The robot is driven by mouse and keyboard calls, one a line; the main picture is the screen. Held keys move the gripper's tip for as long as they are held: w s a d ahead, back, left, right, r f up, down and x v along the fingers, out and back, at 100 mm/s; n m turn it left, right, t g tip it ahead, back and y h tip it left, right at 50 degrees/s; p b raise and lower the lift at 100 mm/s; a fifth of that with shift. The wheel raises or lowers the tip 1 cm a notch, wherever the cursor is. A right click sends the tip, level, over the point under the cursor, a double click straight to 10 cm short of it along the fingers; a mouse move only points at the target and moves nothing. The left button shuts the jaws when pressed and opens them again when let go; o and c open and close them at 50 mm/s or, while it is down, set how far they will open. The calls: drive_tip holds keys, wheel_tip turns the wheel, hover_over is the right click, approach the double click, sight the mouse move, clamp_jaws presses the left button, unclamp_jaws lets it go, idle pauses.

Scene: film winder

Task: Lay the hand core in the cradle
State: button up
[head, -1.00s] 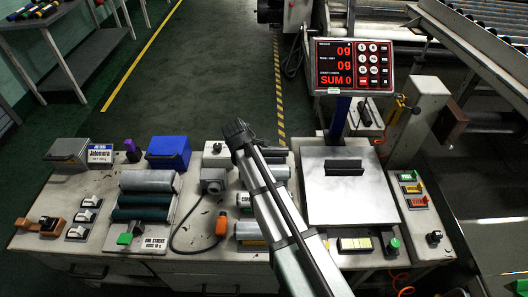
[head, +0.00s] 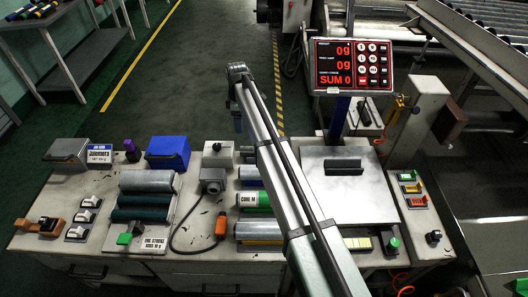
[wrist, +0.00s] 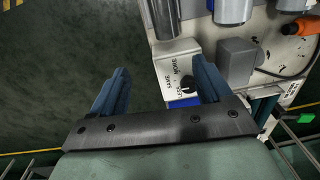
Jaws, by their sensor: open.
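My gripper (wrist: 160,88) is open and empty, its two blue fingers apart in the wrist view. In the head view my gripper (head: 237,120) hangs above the table's back edge. Several cylinders lie in a rack behind my arm: a grey one (head: 249,172), a green one with a white label reading CORE M (head: 255,200), and a grey one in front (head: 258,230). I cannot tell which is the hand core. A roller stand at left carries a grey roller (head: 147,181) and dark green rollers (head: 140,207); whether this is the cradle is unclear.
A knob box (head: 217,153) and a grey box (head: 212,180) with a cable and orange handle (head: 221,225) stand between. A blue box (head: 168,151) is at left back. A scale plate (head: 350,195) and display (head: 352,65) stand at right.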

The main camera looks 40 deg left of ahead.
sight(241, 147)
drive_tip(key=f, duration=0.4)
drive_tip(key=s+d+f, duration=0.1)
drive_tip(key=f, duration=0.8)
drive_tip(key=shift+s+d+f, duration=0.2)
drive_tip(key=shift+s+f, duration=0.05)
drive_tip(key=shift+f, duration=0.15)
drive_tip(key=c, duration=1.3)
wheel_tip(241, 147, up, 10)
drive_tip(key=shift+r, duration=0.1)
